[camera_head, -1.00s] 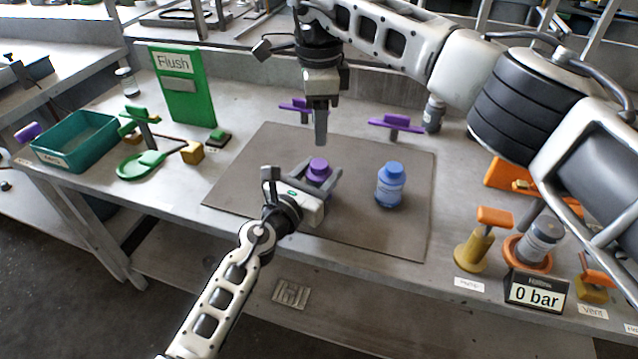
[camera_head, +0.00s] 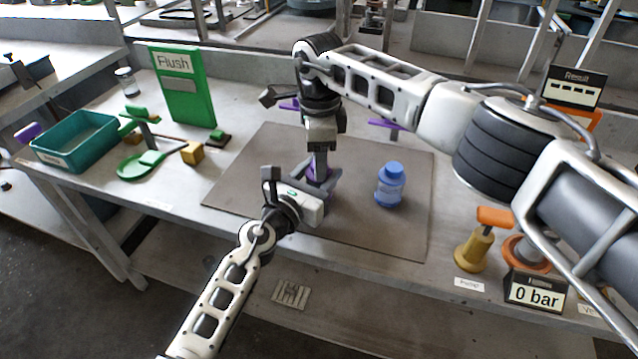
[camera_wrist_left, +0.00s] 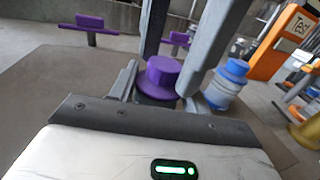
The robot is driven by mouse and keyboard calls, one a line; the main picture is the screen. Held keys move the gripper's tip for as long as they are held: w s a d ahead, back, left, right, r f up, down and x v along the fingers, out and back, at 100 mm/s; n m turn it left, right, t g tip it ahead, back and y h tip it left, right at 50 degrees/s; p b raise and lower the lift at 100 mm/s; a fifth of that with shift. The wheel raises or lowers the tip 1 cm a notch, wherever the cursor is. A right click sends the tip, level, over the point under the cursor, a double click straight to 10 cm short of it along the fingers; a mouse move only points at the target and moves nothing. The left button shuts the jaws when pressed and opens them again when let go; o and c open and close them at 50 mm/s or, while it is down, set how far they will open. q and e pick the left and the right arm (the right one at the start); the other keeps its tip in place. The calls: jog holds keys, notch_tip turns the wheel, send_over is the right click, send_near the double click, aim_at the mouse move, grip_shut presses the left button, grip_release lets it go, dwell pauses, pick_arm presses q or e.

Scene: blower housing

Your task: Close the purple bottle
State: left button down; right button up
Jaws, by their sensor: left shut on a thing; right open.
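The purple bottle (camera_head: 311,190) stands upright on the dark mat, mostly hidden in the head view by my grippers. Its purple cap (camera_wrist_left: 162,73) shows in the left wrist view, sitting on the bottle. My left gripper (camera_head: 322,184) is shut on the bottle from the near side; it also shows in the left wrist view (camera_wrist_left: 155,88). My right gripper (camera_head: 320,172) points straight down over the cap, open, with its fingers at the cap's height. Whether the fingers touch the cap is hard to tell.
A blue bottle (camera_head: 389,186) stands on the mat (camera_head: 250,190) to the right. Purple stands (camera_head: 386,125) are behind. A teal bin (camera_head: 75,140) and green parts are at left; a yellow pump (camera_head: 474,248) and gauge sign (camera_head: 535,291) are at right.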

jog(key=c, duration=1)
jog(key=m, duration=1.1)
jog(key=o, duration=1.1)
notch_tip(320, 180, up, 12)
